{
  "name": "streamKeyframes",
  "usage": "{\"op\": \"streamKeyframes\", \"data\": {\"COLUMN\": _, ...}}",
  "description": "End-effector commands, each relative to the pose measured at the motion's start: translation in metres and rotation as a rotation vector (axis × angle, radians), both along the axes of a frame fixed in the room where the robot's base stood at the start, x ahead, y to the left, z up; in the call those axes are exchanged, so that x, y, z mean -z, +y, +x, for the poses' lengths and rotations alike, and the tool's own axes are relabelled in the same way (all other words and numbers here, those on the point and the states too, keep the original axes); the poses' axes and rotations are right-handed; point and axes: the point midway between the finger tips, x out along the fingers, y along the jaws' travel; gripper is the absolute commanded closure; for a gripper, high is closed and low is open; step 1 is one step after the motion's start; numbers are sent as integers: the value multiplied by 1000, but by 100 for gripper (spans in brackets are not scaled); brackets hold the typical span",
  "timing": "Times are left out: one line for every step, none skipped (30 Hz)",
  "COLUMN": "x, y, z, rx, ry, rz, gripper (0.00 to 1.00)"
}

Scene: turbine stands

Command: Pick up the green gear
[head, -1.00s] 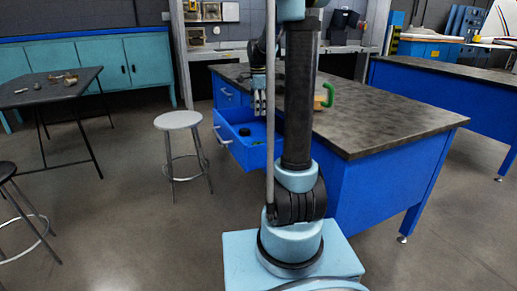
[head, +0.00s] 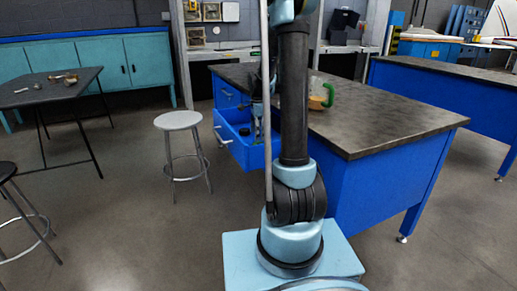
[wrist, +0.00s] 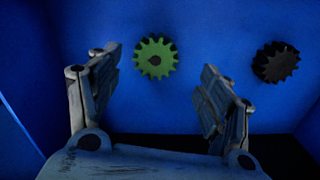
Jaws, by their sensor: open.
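The green gear (wrist: 155,58) lies on the blue floor of the open drawer (head: 232,148). In the wrist view it sits beyond and between my two fingertips, with a dark hole at its centre. My gripper (wrist: 160,68) is open, its fingers spread to either side of the gear, and nothing is held. The fingers do not appear to touch the gear. In the head view my gripper (head: 258,128) is down at the drawer, partly hidden by my arm, and I cannot make out the green gear there.
A dark gear (wrist: 275,62) lies to the right of the green one, and shows in the head view (head: 245,132). Blue drawer walls enclose both gears. The workbench top (head: 390,115) holds a green-handled jug (head: 319,95). A grey stool (head: 178,121) stands left of the drawer.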

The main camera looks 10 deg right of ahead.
Motion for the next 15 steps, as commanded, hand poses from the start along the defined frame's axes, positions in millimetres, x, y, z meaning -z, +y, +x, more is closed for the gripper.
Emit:
{"op": "streamKeyframes", "data": {"x": 4, "y": -1, "z": 0, "rx": 0, "ry": 0, "rz": 0, "gripper": 28}}
{"op": "streamKeyframes", "data": {"x": 7, "y": -1, "z": -1, "rx": 0, "ry": 0, "rz": 0, "gripper": 28}}
{"op": "streamKeyframes", "data": {"x": 12, "y": -2, "z": -2, "rx": 0, "ry": 0, "rz": 0, "gripper": 28}}
{"op": "streamKeyframes", "data": {"x": 16, "y": -2, "z": -2, "rx": 0, "ry": 0, "rz": 0, "gripper": 28}}
{"op": "streamKeyframes", "data": {"x": 20, "y": -3, "z": -3, "rx": 0, "ry": 0, "rz": 0, "gripper": 28}}
{"op": "streamKeyframes", "data": {"x": 25, "y": -4, "z": -3, "rx": 0, "ry": 0, "rz": 0, "gripper": 28}}
{"op": "streamKeyframes", "data": {"x": 29, "y": -4, "z": -4, "rx": 0, "ry": 0, "rz": 0, "gripper": 28}}
{"op": "streamKeyframes", "data": {"x": 33, "y": -4, "z": -4, "rx": 0, "ry": 0, "rz": 0, "gripper": 28}}
{"op": "streamKeyframes", "data": {"x": 37, "y": -4, "z": -4, "rx": 0, "ry": 0, "rz": 0, "gripper": 28}}
{"op": "streamKeyframes", "data": {"x": 40, "y": -4, "z": -3, "rx": 0, "ry": 0, "rz": 0, "gripper": 28}}
{"op": "streamKeyframes", "data": {"x": 43, "y": -4, "z": -4, "rx": 0, "ry": 0, "rz": 0, "gripper": 28}}
{"op": "streamKeyframes", "data": {"x": 45, "y": -4, "z": -4, "rx": 0, "ry": 0, "rz": 0, "gripper": 28}}
{"op": "streamKeyframes", "data": {"x": 47, "y": -4, "z": -4, "rx": 0, "ry": 0, "rz": 0, "gripper": 28}}
{"op": "streamKeyframes", "data": {"x": 48, "y": -4, "z": -4, "rx": 0, "ry": 0, "rz": 0, "gripper": 28}}
{"op": "streamKeyframes", "data": {"x": 49, "y": -4, "z": -4, "rx": 0, "ry": 0, "rz": 0, "gripper": 28}}
